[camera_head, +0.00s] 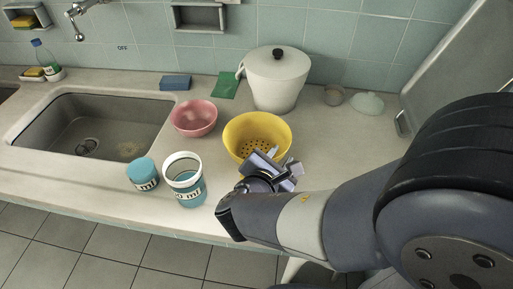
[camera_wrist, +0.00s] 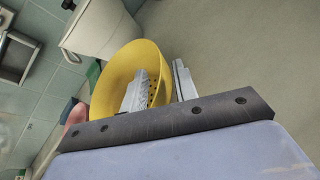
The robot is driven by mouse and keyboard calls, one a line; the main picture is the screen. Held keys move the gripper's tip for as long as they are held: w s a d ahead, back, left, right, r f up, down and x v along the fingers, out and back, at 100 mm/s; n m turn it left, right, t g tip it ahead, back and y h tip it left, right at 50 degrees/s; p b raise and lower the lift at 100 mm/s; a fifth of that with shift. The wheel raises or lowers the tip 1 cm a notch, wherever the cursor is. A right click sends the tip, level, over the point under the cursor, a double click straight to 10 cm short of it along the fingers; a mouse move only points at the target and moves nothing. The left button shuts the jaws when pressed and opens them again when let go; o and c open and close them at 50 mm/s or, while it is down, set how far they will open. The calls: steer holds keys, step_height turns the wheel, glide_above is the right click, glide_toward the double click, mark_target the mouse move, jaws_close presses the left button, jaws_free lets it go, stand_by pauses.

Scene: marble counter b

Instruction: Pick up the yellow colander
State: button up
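The yellow colander (camera_head: 272,124) stands upright on the counter, right of the pink bowl, with round holes in its bottom. My gripper (camera_head: 276,161) is at its near right side. In the wrist view the colander (camera_wrist: 112,83) has one finger of my gripper (camera_wrist: 160,68) in front of its inside and the other just outside its right rim. The fingers are apart, with the colander's wall showing between them. I cannot tell whether either finger touches it. Part of its near side is hidden by my gripper.
A white lidded pot (camera_head: 275,82) stands close behind the colander. The sink (camera_head: 95,126) is farther left. The counter right of the colander is mostly clear.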

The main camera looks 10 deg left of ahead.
steer(key=shift+x, duration=1.35)
jaws_close()
steer(key=shift+r, duration=0.1)
